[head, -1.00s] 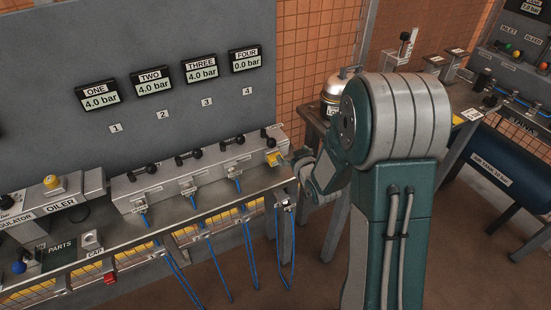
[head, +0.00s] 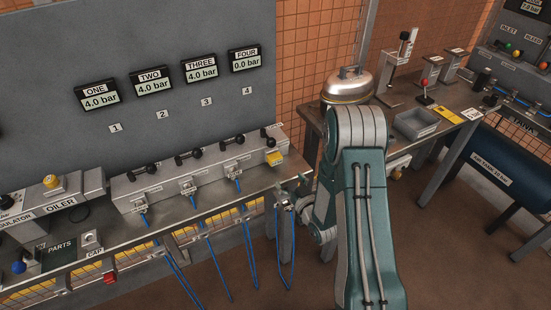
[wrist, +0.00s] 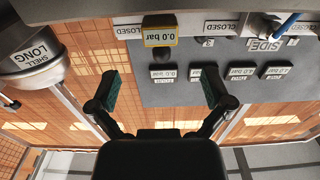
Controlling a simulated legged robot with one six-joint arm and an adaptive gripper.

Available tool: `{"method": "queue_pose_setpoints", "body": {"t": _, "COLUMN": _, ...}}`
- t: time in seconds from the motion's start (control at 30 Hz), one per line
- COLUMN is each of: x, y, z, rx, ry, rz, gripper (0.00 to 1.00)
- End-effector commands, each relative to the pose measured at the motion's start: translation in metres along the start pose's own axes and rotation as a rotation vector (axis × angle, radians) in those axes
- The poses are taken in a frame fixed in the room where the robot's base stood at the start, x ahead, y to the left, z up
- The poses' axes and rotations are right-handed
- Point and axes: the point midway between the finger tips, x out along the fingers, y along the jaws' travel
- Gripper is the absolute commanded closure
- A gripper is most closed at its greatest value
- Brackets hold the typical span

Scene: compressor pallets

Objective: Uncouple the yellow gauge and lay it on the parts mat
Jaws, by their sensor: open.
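The yellow gauge (head: 275,158) sits at the right end of the grey manifold (head: 150,188), at station four. In the wrist view the yellow gauge (wrist: 160,38) reads 0.0 bar and appears upside down. My gripper (wrist: 162,88) is open and empty, its two dark fingers spread wide. The gauge lies beyond the fingertips, roughly centred between them and apart from them. The dark parts mat (head: 66,250), marked PARTS, lies at the lower left of the bench.
A cap block (head: 91,240) stands right beside the mat, and an oiler (head: 54,186) behind it. Blue hoses (head: 213,255) hang from the manifold. A silver-domed vessel (head: 347,88) and a grey tray (head: 416,123) stand on the right bench. A canister (wrist: 30,55) fills the wrist view's left.

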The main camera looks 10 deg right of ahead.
Motion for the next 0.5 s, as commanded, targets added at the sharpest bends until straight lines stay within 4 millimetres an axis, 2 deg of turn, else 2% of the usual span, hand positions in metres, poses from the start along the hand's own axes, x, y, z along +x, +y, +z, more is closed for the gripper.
{"method": "queue_pose_setpoints", "body": {"t": 0.17, "x": 0.006, "y": 0.0, "z": 0.0, "rx": -0.001, "ry": 0.0, "rz": 0.0, "gripper": 0.0}}
{"method": "queue_pose_setpoints", "body": {"t": 0.5, "x": 0.046, "y": -0.001, "z": 0.0, "rx": -0.001, "ry": 0.001, "rz": -0.002, "gripper": 0.0}}
